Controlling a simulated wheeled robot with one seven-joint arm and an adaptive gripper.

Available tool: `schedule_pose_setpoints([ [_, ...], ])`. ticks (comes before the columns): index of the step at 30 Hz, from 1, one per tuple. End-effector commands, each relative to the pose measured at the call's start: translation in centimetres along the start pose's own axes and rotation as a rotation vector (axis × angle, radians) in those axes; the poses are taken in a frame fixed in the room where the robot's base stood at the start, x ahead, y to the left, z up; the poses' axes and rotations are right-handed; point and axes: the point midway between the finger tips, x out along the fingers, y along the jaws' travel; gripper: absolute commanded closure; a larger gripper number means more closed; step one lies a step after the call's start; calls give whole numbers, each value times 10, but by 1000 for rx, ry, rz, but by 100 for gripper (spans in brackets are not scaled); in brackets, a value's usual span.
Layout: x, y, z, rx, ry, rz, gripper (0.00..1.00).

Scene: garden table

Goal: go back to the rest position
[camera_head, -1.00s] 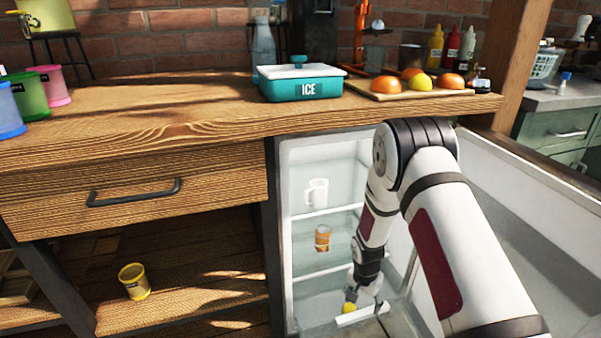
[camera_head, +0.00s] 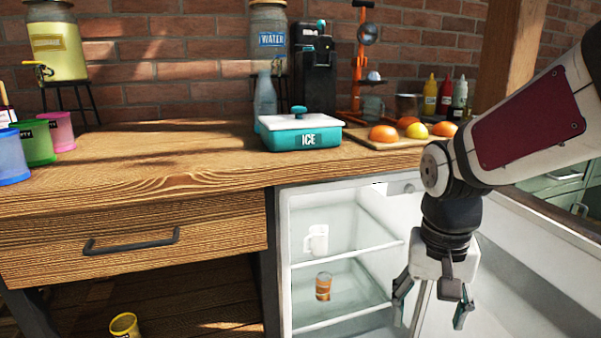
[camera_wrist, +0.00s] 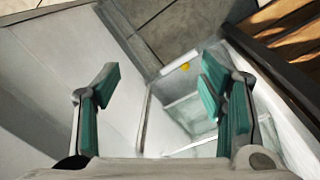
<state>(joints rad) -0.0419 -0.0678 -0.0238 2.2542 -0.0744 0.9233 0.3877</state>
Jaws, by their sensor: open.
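My gripper (camera_head: 432,312) hangs pointing down in front of the open fridge (camera_head: 283,262), beside its open door (camera_head: 540,262). Its fingers are spread and nothing is between them. In the wrist view my gripper (camera_wrist: 155,95) also shows open and empty. A small yellow thing (camera_wrist: 185,67) appears well beyond the fingertips, low at the fridge. It is out of sight in the head view.
The fridge holds a white mug (camera_head: 316,240) and an orange-labelled glass (camera_head: 323,287) on its shelves. The counter (camera_head: 180,165) above carries an ice box (camera_head: 300,132) and a fruit board (camera_head: 385,143). A yellow cup (camera_head: 124,325) stands lower left.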

Motion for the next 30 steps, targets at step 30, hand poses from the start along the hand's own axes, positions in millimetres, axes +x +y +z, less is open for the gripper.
schedule_pose_setpoints([
  [30, -86, 66, 206, -285, -10, -55, 36],
])
